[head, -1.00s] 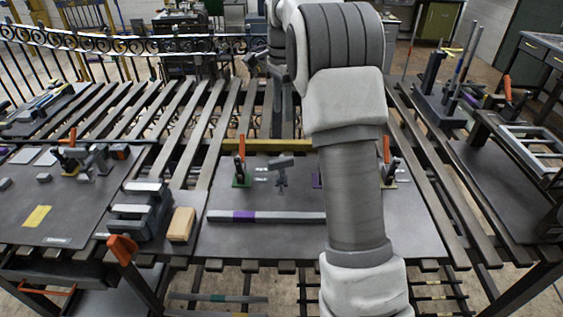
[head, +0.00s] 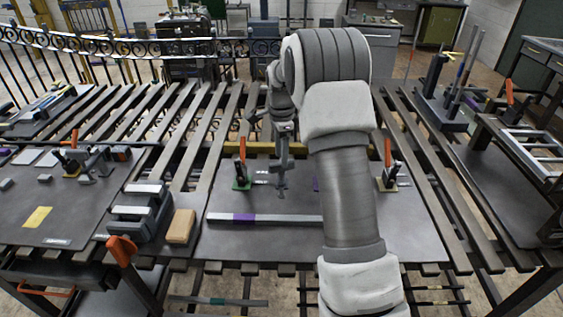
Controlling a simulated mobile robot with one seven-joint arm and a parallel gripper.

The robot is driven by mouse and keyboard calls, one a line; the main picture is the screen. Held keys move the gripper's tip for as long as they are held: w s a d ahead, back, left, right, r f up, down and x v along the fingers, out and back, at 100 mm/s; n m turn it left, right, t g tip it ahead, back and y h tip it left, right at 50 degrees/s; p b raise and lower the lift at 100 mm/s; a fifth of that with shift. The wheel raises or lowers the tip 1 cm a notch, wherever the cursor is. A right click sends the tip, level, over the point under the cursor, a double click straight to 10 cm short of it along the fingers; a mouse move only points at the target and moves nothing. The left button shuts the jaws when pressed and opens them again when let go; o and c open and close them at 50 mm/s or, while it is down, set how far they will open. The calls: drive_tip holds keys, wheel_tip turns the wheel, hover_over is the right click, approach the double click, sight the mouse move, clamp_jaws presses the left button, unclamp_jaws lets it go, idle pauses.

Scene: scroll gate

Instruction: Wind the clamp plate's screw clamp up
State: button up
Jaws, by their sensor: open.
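The clamp plate (head: 270,240) is a dark flat sheet in the middle of the slatted bench. The grey screw clamp (head: 281,186) stands upright near the plate's back; its lower part and foot show in the head view. My gripper (head: 283,140) points down over the clamp's top, with its jaws open. It hides the clamp's upper part. I cannot tell whether the fingers touch the clamp or are around it.
Orange-handled toggle clamps stand left (head: 241,175) and right (head: 388,178) of the screw clamp. A grey bar with a purple band (head: 270,218) lies in front. A grey vise (head: 139,210) and a tan block (head: 181,226) sit to the left.

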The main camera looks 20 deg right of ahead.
drive_tip(key=shift+f, duration=1.6)
clamp_jaws()
